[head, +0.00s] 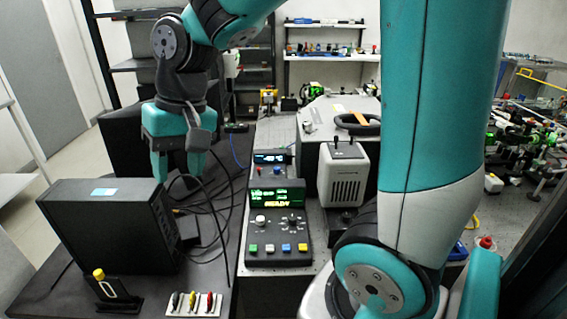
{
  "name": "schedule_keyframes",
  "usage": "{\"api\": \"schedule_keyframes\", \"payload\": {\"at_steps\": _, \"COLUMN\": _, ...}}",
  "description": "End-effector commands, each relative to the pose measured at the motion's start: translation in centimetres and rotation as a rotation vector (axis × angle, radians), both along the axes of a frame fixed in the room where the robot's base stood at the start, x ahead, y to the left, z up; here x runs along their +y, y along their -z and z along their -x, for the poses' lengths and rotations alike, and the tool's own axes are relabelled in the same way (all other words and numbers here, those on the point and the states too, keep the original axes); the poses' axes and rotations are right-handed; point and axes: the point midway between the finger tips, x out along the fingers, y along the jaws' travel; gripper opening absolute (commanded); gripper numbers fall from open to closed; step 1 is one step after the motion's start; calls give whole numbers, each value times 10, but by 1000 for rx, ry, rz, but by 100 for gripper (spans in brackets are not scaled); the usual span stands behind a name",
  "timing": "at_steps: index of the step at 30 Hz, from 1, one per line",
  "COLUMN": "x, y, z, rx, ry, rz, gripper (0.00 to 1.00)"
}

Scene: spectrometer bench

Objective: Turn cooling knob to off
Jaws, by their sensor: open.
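A dark control box (279,225) stands on the bench near the middle of the head view. Its green-lit display (277,198) shows the word READY in yellow. Below the display are a light knob (260,220) on the left and a dark knob (293,219) on the right. Their labels are too small to read, so I cannot tell which is the cooling knob. My gripper (178,172) points down with its teal fingers apart and empty. It is left of and beyond the control box, above dark cables behind the black box, touching neither knob.
A black box (105,226) stands at left, with loose dark cables (215,205) beside it. A smaller display unit (271,163) sits behind the control box, and a white vented unit (342,175) to its right. Several coloured-handled items (193,302) lie in front. My arm blocks the right side.

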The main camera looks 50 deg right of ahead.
Motion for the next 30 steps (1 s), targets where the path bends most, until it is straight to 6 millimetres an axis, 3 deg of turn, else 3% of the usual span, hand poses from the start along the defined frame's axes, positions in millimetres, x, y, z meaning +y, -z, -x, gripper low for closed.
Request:
{"api": "schedule_keyframes", "payload": {"at_steps": 1, "x": -40, "y": 3, "z": -39, "rx": 44, "ry": 232, "rz": 19, "gripper": 48}}
{"api": "schedule_keyframes", "payload": {"at_steps": 3, "x": -100, "y": 9, "z": -81, "rx": 101, "ry": 573, "rz": 41, "gripper": 48}}
{"api": "schedule_keyframes", "payload": {"at_steps": 6, "x": -191, "y": 25, "z": -120, "rx": 169, "ry": 1037, "rz": 62, "gripper": 48}}
{"api": "schedule_keyframes", "payload": {"at_steps": 9, "x": -273, "y": 44, "z": -134, "rx": 220, "ry": 1430, "rz": 69, "gripper": 48}}
{"api": "schedule_keyframes", "payload": {"at_steps": 13, "x": -347, "y": 64, "z": -133, "rx": 262, "ry": 1786, "rz": 70, "gripper": 48}}
{"api": "schedule_keyframes", "payload": {"at_steps": 15, "x": -369, "y": 71, "z": -130, "rx": 273, "ry": 1900, "rz": 69, "gripper": 48}}
{"api": "schedule_keyframes", "payload": {"at_steps": 18, "x": -384, "y": 79, "z": -127, "rx": 283, "ry": 1980, "rz": 68, "gripper": 48}}
{"api": "schedule_keyframes", "payload": {"at_steps": 23, "x": -386, "y": 97, "z": -127, "rx": 287, "ry": 1992, "rz": 69, "gripper": 48}}
{"api": "schedule_keyframes", "payload": {"at_steps": 30, "x": -384, "y": 149, "z": -127, "rx": 289, "ry": 1988, "rz": 70, "gripper": 48}}
